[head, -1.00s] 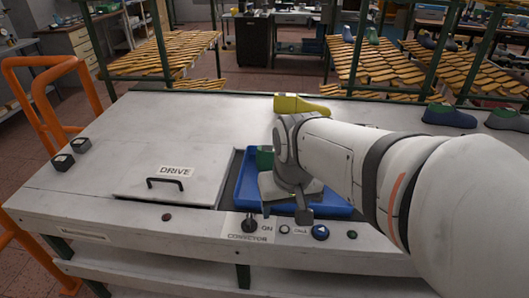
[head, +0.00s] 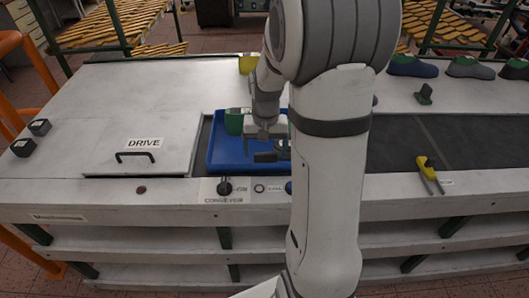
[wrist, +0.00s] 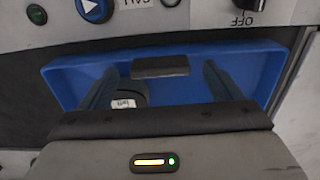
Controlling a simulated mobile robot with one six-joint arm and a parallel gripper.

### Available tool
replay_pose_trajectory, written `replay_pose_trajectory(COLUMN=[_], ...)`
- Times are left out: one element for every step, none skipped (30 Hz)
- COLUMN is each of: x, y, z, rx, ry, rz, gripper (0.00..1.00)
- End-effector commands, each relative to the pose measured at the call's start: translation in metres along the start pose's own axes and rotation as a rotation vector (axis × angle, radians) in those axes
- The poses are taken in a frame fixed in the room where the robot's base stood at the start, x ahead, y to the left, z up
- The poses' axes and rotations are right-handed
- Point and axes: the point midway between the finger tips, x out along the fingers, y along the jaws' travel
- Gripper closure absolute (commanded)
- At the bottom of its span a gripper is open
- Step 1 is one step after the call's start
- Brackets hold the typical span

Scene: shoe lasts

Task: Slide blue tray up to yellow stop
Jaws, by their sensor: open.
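The blue tray (head: 224,157) lies at the left end of the dark conveyor belt, beside the DRIVE cover. A green-topped piece (head: 234,122) stands at its back left. My gripper (head: 268,148) is over the tray, pointing down, and my arm hides the tray's right part. In the wrist view the tray (wrist: 270,62) spans the picture below my open gripper (wrist: 160,78), with a dark block (wrist: 160,67) between the fingers. I cannot tell whether the fingers touch the tray. A yellow piece with grey prongs (head: 427,168), possibly the stop, sits on the belt's right part.
The DRIVE cover (head: 139,156) with a black handle is left of the tray. The conveyor switch (head: 224,187) and buttons line the front edge. The belt between my arm and the yellow piece looks clear.

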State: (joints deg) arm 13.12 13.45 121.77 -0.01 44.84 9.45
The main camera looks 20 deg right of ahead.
Motion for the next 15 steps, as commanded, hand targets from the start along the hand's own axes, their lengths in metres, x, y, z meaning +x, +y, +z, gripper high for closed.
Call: replay_pose_trajectory(x=[0.008, 0.011, 0.016, 0.018, 0.021, 0.024, 0.025, 0.026, 0.027, 0.027, 0.027, 0.027, 0.027, 0.027, 0.027], y=[0.0, 0.0, 0.0, 0.0, 0.0, 0.0, 0.0, 0.0, 0.0, 0.0, 0.0, 0.0, 0.0, 0.0, 0.001], z=[0.001, 0.0, 0.0, 0.0, 0.0, 0.0, 0.0, 0.0, 0.0, 0.0, 0.0, 0.0, 0.0, 0.0, 0.0], rx=[0.0, 0.0, 0.0, 0.0, 0.0, 0.0, 0.0, 0.0, 0.0, 0.0, 0.0, 0.0, 0.0, 0.0, 0.0], ry=[-0.004, -0.003, -0.002, -0.002, -0.001, -0.001, -0.001, -0.001, 0.0, 0.0, 0.0, 0.001, 0.001, 0.001, 0.001], rz=[0.001, 0.001, 0.0, 0.0, 0.0, 0.0, 0.0, 0.0, 0.0, 0.0, 0.0, 0.0, 0.0, 0.0, 0.0], gripper=[0.15, 0.15, 0.15, 0.15, 0.15, 0.15, 0.15, 0.15, 0.15, 0.15, 0.15, 0.15, 0.15, 0.15, 0.15])
